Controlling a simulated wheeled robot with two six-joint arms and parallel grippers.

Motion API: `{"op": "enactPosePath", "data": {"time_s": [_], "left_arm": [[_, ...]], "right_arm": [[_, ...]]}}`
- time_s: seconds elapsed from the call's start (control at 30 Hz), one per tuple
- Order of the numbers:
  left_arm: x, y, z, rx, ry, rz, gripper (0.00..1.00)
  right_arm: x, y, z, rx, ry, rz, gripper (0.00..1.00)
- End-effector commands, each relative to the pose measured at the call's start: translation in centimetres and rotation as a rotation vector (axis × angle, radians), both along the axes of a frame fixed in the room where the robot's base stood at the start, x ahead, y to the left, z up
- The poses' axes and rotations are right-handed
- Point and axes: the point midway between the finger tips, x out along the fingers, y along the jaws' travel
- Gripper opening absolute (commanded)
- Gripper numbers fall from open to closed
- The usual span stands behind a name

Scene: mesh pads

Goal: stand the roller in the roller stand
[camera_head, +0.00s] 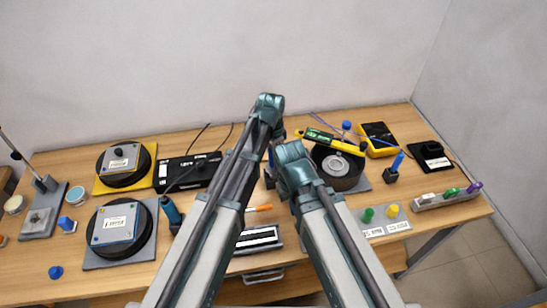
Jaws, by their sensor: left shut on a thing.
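A narrow blue handle (271,157), which looks like the roller, shows upright between my arms. A small dark block (269,179) below it may be the roller stand. My arms hide much of both, so I cannot tell whether the roller sits in it. My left gripper (270,132) is the higher one, at the blue handle. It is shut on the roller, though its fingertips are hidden. My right gripper (292,165) is beside it to the right and lower. Its jaws are hidden behind its wrist.
Two black round pads (96,238) (105,180) carry grey boxes on the left. A teal-handled tool (170,208) stands left of my arms.

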Motion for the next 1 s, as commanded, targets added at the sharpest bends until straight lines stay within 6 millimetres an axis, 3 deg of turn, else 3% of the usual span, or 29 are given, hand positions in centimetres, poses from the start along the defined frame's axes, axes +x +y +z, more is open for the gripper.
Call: {"op": "enactPosePath", "data": {"time_s": [0.4, 0.73, 0.77, 0.93, 1.0], "left_arm": [[0.0, 0.0, -2.7, 0.0, 0.0, 0.0, 0.0], [0.0, 0.0, -2.7, 0.0, 0.0, 0.0, 0.0], [0.0, 0.0, -2.7, 0.0, 0.0, 0.0, 0.44], [0.0, 0.0, -2.7, 0.0, 0.0, 0.0, 0.73], [0.0, 0.0, -2.7, 0.0, 0.0, 0.0, 0.73]], "right_arm": [[0.0, 0.0, -2.7, 0.0, 0.0, -0.001, 0.0], [0.0, 0.0, -2.7, 0.0, 0.0, -0.001, 0.0], [0.0, 0.0, -2.7, 0.0, 0.0, -0.001, 0.0], [0.0, 0.0, -2.7, 0.0, 0.0, -0.001, 0.0], [0.0, 0.0, -2.7, 0.0, 0.0, -0.001, 0.0]]}}
